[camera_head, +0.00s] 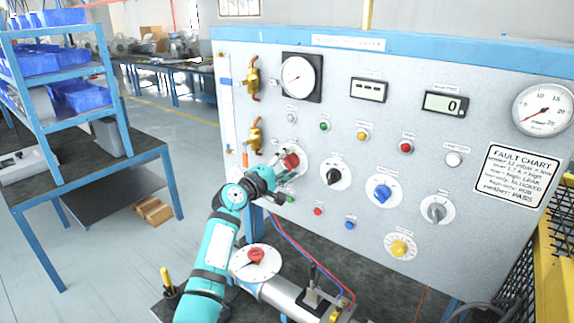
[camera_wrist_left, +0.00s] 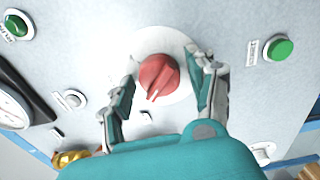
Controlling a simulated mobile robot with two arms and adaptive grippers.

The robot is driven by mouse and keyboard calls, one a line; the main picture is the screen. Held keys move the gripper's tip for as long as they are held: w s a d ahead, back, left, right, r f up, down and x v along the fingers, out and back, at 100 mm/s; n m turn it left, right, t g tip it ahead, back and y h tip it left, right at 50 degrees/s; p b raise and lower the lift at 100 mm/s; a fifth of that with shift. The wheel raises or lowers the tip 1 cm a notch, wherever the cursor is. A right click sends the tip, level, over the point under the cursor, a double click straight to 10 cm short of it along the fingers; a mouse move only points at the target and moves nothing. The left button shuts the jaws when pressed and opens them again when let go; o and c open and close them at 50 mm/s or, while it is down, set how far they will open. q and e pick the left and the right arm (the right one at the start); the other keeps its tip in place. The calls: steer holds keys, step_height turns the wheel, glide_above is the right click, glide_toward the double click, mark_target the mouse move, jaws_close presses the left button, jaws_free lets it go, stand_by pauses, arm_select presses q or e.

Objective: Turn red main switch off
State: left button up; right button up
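The red main switch (camera_head: 291,161) is a red rotary knob on a white round plate, at the left part of the grey panel (camera_head: 330,230). My right gripper is not in view.
Black (camera_head: 336,174), blue (camera_head: 382,191), grey (camera_head: 436,210) and yellow (camera_head: 399,247) knobs are on the panel. Brass valves (camera_head: 252,78) are above left. Another red knob (camera_head: 257,255) is on the pipe below. A blue shelf (camera_head: 60,75) stands left.

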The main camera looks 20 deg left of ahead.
arm_select(q)
steer(key=shift+o, duration=0.4)
steer(key=v, duration=1.2)
